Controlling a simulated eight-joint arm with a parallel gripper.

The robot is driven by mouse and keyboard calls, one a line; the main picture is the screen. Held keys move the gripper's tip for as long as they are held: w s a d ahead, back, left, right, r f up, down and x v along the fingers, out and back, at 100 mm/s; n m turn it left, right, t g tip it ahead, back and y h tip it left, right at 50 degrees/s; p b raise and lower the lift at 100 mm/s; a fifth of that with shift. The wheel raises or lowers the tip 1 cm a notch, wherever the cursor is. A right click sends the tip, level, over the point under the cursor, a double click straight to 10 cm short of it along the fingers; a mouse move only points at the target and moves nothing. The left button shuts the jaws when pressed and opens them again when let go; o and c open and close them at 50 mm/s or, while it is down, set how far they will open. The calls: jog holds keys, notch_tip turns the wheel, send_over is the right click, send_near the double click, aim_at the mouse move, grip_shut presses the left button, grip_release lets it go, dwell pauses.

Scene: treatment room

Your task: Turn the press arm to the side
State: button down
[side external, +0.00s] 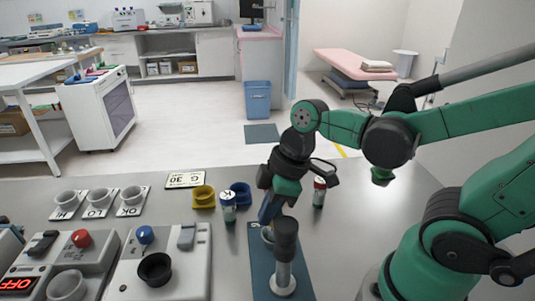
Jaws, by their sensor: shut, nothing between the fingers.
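The press stands on a blue base plate (262,278) at the front middle of the table. Its upright post has a black head (286,240) and a pale round foot (283,283). The press arm cannot be told clearly from the post; a pale ring-like part (267,234) shows just left of the head, partly hidden. My gripper (266,217) points down over the plate, behind and left of the black head. Its blue fingers are shut and empty. Whether they touch the press cannot be told.
Close left of my gripper stand a small vial marked K (229,208), a yellow holder (203,196) and a blue holder (241,194). Another vial (319,192) stands at right. Labelled cups (99,198) and control boxes (158,268) are at left.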

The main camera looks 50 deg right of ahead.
jog(key=shift+s+d+m, duration=0.2)
jog(key=shift+d+m, duration=0.05)
jog(key=shift+m, duration=0.35)
jog(key=m, duration=0.1)
jog(key=s+d+m+h, duration=0.1)
jog(key=m+t, duration=0.1)
jog(key=shift+s+d+m, duration=0.2)
jog(key=shift+d+m, duration=0.05)
jog(key=shift+m, duration=0.15)
jog(key=shift+s+d+m+g+h, duration=0.25)
jog(key=shift+s+m+h, duration=0.65)
jog(key=shift+m, duration=1.95)
jog(key=shift+s+d+m+g+h, duration=0.1)
jog(key=shift+s+m+g+h, duration=0.55)
jog(key=shift+m, duration=2.25)
jog(key=shift+s+d+m+g+h, duration=0.1)
jog(key=shift+s+m+h, duration=1)
jog(key=shift+m, duration=1.75)
jog(key=shift+s, duration=0.2)
